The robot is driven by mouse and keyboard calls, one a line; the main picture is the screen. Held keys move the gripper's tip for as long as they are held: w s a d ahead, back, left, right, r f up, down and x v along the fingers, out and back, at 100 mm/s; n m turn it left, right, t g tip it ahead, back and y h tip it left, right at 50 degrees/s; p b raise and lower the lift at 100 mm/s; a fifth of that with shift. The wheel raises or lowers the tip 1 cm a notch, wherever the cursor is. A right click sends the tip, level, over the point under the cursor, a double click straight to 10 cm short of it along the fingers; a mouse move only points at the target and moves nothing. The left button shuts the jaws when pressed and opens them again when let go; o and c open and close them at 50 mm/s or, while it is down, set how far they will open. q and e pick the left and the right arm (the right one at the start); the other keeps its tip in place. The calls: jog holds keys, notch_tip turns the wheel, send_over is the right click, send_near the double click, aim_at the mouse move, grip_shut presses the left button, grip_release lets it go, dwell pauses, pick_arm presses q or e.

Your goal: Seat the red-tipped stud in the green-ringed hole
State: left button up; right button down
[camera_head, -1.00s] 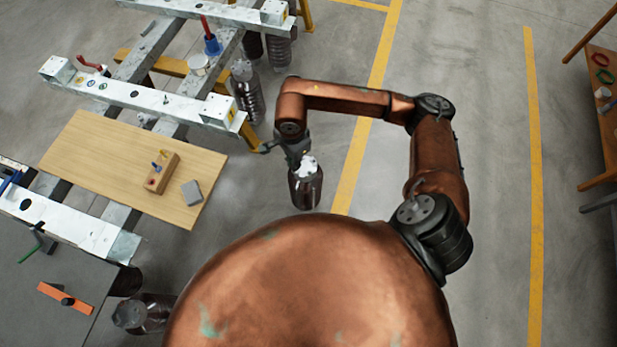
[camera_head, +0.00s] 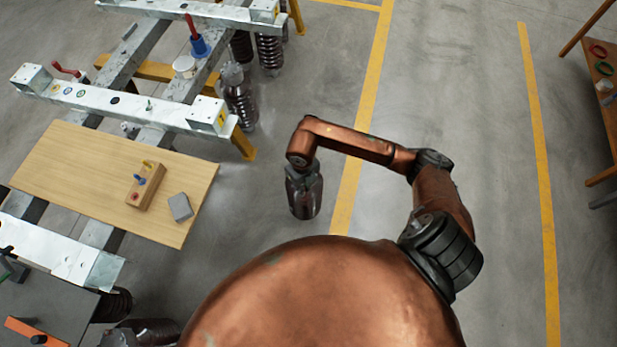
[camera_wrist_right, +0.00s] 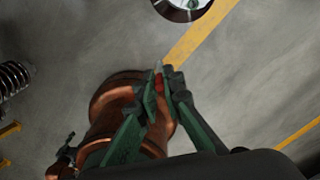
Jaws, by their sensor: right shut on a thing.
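My right gripper shows in the right wrist view (camera_wrist_right: 165,76), its green fingers shut on the red-tipped stud (camera_wrist_right: 158,84); only a red part and a pale tip of it show between the fingers. In the head view the gripper (camera_head: 301,166) hangs at the end of my copper arm, its fingers hard to make out, well right of the wooden board. The pale rail (camera_head: 150,108) at the upper left carries several small coloured rings and a dark hole. My left gripper is not in view.
On the wooden board (camera_head: 95,170) stand a wooden block (camera_head: 152,190) with blue and yellow pins and a grey block (camera_head: 180,207). Dark spring isolators (camera_head: 238,98) stand beside the frame.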

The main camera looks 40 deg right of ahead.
jog(key=w+d+f+b, duration=0.1)
jog(key=w+d+f, duration=0.1)
jog(key=f, duration=0.1)
jog(key=w+d+f+b, duration=0.2)
jog(key=d+f, duration=0.1)
jog(key=f, duration=0.1)
jog(key=w+d+f+b, duration=0.1)
jog(key=w+d+f, duration=0.1)
jog(key=w+f, duration=0.1)
jog(key=shift+w+d+f, duration=0.1)
jog(key=shift+d+f, duration=0.25)
jog(key=shift+f, duration=0.15)
jog(key=shift+f+b, duration=0.35)
jog(key=shift+b, duration=0.05)
jog(key=shift+w, duration=0.1)
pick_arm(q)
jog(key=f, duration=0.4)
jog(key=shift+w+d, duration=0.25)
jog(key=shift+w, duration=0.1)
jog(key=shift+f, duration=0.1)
pick_arm(e)
jog(key=shift+f, duration=0.15)
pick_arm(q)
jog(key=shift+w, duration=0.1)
pick_arm(e)
jog(key=c, duration=2.1)
grip_release()
